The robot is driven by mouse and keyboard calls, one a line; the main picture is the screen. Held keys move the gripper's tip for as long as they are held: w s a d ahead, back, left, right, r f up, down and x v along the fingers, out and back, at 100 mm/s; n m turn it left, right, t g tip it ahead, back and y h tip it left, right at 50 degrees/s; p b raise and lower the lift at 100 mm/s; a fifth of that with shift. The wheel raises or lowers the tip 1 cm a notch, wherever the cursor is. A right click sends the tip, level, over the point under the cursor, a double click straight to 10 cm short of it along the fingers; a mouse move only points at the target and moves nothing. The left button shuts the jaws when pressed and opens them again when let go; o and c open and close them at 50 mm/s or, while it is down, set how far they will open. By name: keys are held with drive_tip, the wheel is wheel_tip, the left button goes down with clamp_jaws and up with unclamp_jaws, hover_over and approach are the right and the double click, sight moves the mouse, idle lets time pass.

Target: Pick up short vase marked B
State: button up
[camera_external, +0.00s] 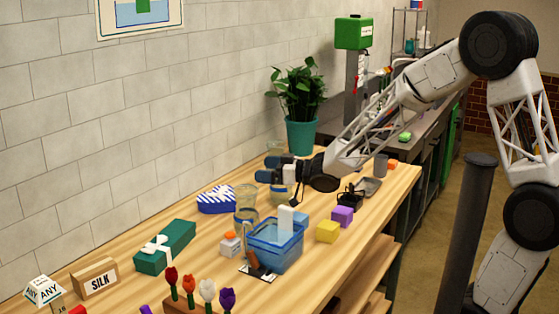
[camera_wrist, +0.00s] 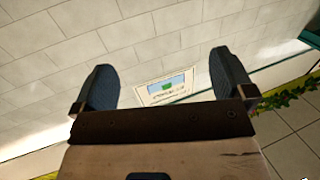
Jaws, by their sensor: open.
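My gripper (camera_external: 270,169) is in the external view, above the back part of the wooden table, with its blue fingers pointing left. In the wrist view its two fingers (camera_wrist: 163,75) stand wide apart with nothing between them; the wall and poster show beyond. Clear glass vases stand on the table: a taller one (camera_external: 246,194) left of the gripper, and another piece of glassware (camera_external: 280,194) just below the gripper, partly hidden by it. No letter B is readable, so I cannot tell which vase is marked B. No vase shows in the wrist view.
A blue bin (camera_external: 276,252) stands in front of the vases. Nearby are a yellow block (camera_external: 328,231), a purple block (camera_external: 342,216), a blue-striped heart box (camera_external: 216,200), a green gift box (camera_external: 165,247) and several flowers (camera_external: 207,290). A potted plant (camera_external: 301,137) stands behind the gripper.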

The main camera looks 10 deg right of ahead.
drive_tip(key=shift+s+a+f+n+g+y, duration=0.2)
drive_tip(key=shift+s+a+g+y, duration=0.1)
drive_tip(key=shift+a, duration=0.2)
drive_tip(key=shift+s+a+f+n+g+y, duration=0.1)
drive_tip(key=shift+s+a+n+g+y, duration=0.15)
drive_tip(key=shift+a, duration=0.25)
approach(234, 192)
drive_tip(key=shift+w+a, duration=0.5)
drive_tip(key=shift+a, duration=0.15)
drive_tip(key=shift+a, duration=0.1)
drive_tip(key=shift+x, duration=2.4)
drive_tip(key=shift+f, duration=0.1)
drive_tip(key=shift+c, duration=0.3)
